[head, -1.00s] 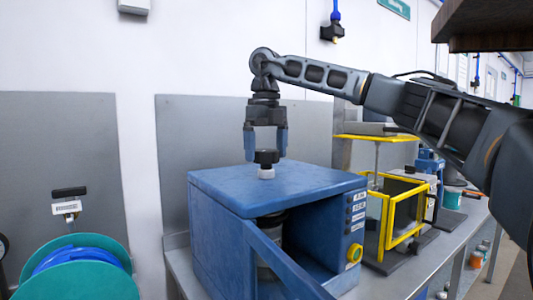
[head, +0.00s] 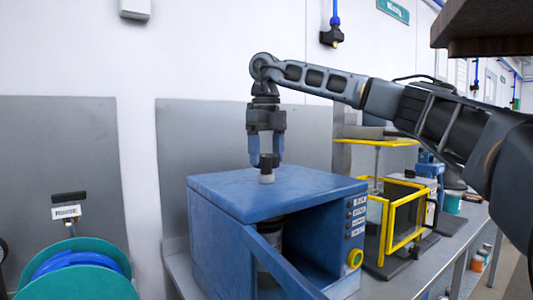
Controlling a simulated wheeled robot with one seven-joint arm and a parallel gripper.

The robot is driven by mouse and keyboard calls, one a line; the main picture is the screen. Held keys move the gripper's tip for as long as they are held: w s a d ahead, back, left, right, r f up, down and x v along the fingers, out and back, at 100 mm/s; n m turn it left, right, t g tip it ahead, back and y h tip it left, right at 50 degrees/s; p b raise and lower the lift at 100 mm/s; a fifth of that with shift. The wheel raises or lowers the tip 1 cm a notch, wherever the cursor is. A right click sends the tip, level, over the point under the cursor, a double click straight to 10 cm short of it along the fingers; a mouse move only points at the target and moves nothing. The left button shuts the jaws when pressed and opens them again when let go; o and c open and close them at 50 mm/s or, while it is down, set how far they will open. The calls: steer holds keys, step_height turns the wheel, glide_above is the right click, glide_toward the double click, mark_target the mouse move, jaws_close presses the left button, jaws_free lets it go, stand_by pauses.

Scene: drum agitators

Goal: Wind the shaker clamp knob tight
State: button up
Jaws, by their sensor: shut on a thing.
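The blue shaker cabinet (head: 225,192) stands on the bench with its front open. A black clamp knob (head: 267,160) sits on a pale collar (head: 267,178) on top of the cabinet. My gripper (head: 267,160) points straight down over the cabinet top, and its two fingers are shut on the knob from either side. Inside the cabinet a dark cylindrical can (head: 270,240) is partly visible, its lower part hidden by the blue door (head: 285,262). The knob's inner faces are hidden by my fingers.
A yellow-framed machine (head: 405,225) stands just right of the cabinet on the grey bench. A teal reel (head: 75,275) is at the lower left. A dark wooden overhang (head: 490,25) is at the upper right. The space above the cabinet around my gripper is clear.

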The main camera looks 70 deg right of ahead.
mark_target(267, 154)
steer(key=n, duration=0.5)
steer(key=shift+p, duration=0.35)
steer(key=n, duration=0.5)
steer(key=shift+d+p, duration=0.1)
steer(key=shift+p, duration=0.3)
steer(key=shift+n, duration=0.3)
steer(key=o, duration=1)
steer(key=shift+o, duration=0.2)
steer(key=shift+r+p, duration=1.9)
steer(key=shift+r, duration=1.95)
